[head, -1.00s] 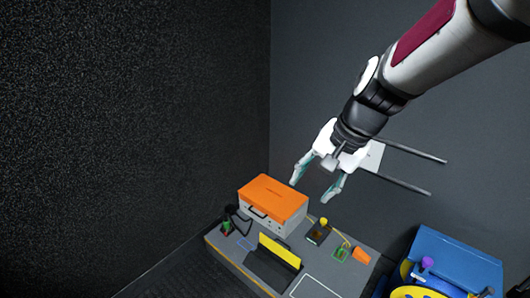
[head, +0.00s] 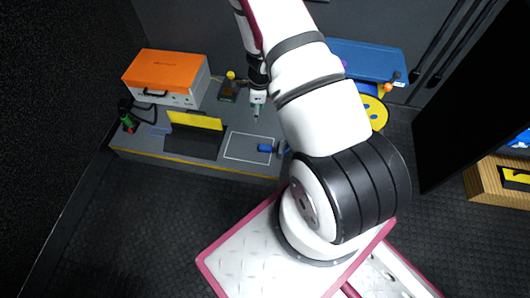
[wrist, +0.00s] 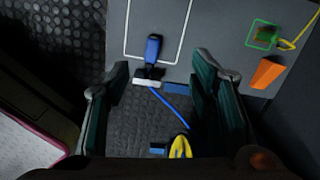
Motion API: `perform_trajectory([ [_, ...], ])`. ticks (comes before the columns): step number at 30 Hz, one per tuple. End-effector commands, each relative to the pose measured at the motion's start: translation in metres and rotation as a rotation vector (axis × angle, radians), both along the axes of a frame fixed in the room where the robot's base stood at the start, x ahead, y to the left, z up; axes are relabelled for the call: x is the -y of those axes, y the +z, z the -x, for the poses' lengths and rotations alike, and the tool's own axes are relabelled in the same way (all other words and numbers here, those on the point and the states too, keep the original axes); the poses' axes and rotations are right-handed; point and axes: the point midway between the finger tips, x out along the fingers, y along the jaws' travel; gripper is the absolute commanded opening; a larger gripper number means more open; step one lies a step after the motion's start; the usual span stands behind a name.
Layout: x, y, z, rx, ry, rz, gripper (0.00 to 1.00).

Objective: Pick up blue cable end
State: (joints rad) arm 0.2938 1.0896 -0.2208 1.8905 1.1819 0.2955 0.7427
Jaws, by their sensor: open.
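The blue cable end (head: 265,148) lies on the grey bench by the front edge of a white outlined rectangle. In the wrist view the blue cable end (wrist: 153,47) has a black and white part at its near side, and a thin blue cable (wrist: 172,106) runs from there toward a yellow coil. My gripper (head: 257,106) points down over the bench, behind the cable end in the head view. In the wrist view my gripper (wrist: 160,65) is open and empty, with the cable end ahead, between the lines of its fingers. The height gap is hard to judge.
An orange-topped case (head: 168,78) and a black box with a yellow strip (head: 196,133) stand left on the bench (head: 145,150). An orange piece (wrist: 266,73) and a green outlined square (wrist: 264,36) lie right. A blue bin (head: 367,60) stands at the back right.

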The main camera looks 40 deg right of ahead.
Motion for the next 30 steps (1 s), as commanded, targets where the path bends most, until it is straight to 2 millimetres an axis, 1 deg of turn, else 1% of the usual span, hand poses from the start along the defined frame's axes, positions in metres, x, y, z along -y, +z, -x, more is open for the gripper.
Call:
perform_trajectory([
  [1, 0.006, -0.032, 0.011, -0.026, -0.048, 0.008, 0.50],
  [3, 0.014, -0.058, 0.022, -0.052, -0.106, 0.021, 0.50],
  [6, 0.022, -0.081, 0.034, -0.075, -0.162, 0.037, 0.50],
  [9, 0.025, -0.092, 0.039, -0.084, -0.185, 0.043, 0.50],
  [13, 0.025, -0.108, 0.040, -0.087, -0.191, 0.043, 0.50],
  [18, 0.024, -0.142, 0.041, -0.087, -0.190, 0.043, 0.50],
  [22, 0.024, -0.163, 0.040, -0.087, -0.187, 0.042, 0.50],
  [25, 0.024, -0.172, 0.039, -0.085, -0.188, 0.042, 0.50],
  [30, 0.023, -0.178, 0.039, -0.084, -0.187, 0.043, 0.50],
])
